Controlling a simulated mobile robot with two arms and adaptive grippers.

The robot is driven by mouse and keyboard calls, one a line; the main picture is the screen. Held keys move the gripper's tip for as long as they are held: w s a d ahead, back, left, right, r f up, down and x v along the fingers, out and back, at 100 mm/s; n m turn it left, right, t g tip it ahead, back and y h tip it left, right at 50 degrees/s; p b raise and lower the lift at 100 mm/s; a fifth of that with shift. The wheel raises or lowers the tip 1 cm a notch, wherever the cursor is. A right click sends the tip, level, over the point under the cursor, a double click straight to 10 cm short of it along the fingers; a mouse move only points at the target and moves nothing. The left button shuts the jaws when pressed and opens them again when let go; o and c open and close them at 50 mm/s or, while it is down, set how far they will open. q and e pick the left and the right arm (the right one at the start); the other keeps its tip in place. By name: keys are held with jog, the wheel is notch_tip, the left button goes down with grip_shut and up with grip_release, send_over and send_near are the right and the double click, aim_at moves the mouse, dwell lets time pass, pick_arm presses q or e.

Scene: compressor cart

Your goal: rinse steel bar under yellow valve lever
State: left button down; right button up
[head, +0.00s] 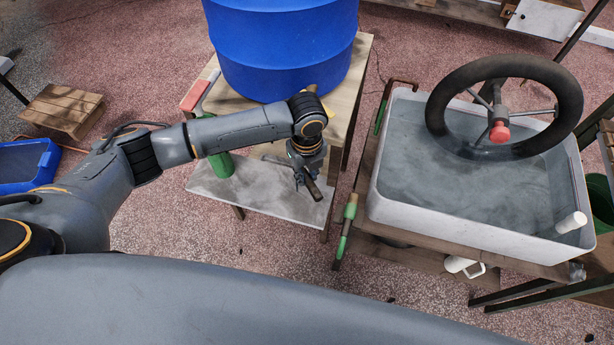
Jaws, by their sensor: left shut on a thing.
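My left gripper (306,178) is shut over the grey slab (262,196) in front of the blue barrel. A short dark brownish bar (314,190) shows at its fingers, tilted down to the right; the fingers hide part of it, and I cannot tell whether it touches the slab. A small tan-yellow piece (311,88) shows at the barrel's lower front, just above my arm's wrist joint. It may be the yellow valve lever, but my arm hides what lies below it. My right gripper is not in view.
The blue barrel (285,45) stands on a wooden table (355,75). A green cylinder (218,165) and a red-handled tool (195,95) are left of the gripper. At right, a water-filled basin (375,190) has a black wheel (440,115) over it. A green-handled brush (347,225) stands between.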

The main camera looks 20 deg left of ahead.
pick_arm(q)
jog(key=shift+w+d, duration=0.1)
jog(key=shift+d, duration=0.15)
dwell(0.4)
jog(key=shift+w+d, duration=0.15)
jog(key=shift+d, duration=0.2)
jog(key=shift+a, duration=0.1)
jog(key=shift+s+a+p, duration=0.25)
jog(key=shift+a+p, duration=0.25)
jog(key=shift+p, duration=0.25)
jog(key=shift+d, duration=0.1)
jog(key=shift+w+d, duration=0.2)
jog(key=shift+d, duration=0.3)
